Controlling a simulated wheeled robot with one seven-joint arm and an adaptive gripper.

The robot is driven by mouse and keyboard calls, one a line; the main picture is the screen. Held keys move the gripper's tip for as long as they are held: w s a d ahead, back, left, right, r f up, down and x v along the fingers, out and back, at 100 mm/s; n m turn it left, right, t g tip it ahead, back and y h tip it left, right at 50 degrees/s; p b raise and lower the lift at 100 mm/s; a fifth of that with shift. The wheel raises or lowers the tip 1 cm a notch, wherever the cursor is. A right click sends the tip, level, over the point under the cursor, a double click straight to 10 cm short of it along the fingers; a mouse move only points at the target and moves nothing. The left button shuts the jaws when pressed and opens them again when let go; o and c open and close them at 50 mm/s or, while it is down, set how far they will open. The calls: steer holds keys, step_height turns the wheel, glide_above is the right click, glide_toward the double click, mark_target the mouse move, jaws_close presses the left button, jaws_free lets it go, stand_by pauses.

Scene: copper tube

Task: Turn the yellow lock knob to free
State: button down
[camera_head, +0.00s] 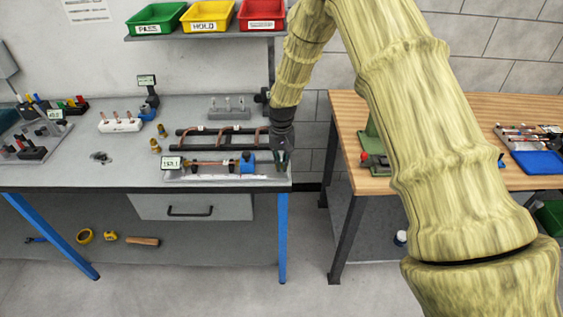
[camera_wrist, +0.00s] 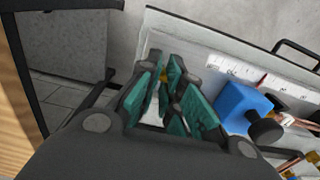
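My gripper (camera_head: 281,160) points down at the right end of the copper-tube fixture (camera_head: 218,176), near the bench's front right corner. A gap shows between the finger pads. A blue block (camera_head: 247,162) stands just left of my gripper. In the wrist view the blue block (camera_wrist: 240,106) is right of the fingers, with a black knob (camera_wrist: 266,130) on it.
A copper tube (camera_head: 212,162) lies along the fixture, left of the blue block. A dark rack with bent tubes (camera_head: 215,139) stands behind. Yellow brass fittings (camera_head: 155,145) stand to the left. A wooden table (camera_head: 350,115) is on the right, across a gap.

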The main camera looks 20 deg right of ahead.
steer(key=shift+n, duration=0.3)
steer(key=n+b, duration=0.1)
steer(key=n, duration=0.3)
steer(key=shift+b, duration=0.4)
steer(key=n, duration=0.5)
steer(key=shift+w+b, duration=0.1)
steer(key=shift+b, duration=0.3)
steer(key=n, duration=0.4)
steer(key=shift+n, duration=2.1)
steer(key=c, duration=1.8)
jaws_free()
steer(key=shift+r, duration=0.1)
steer(key=shift+c, duration=0.2)
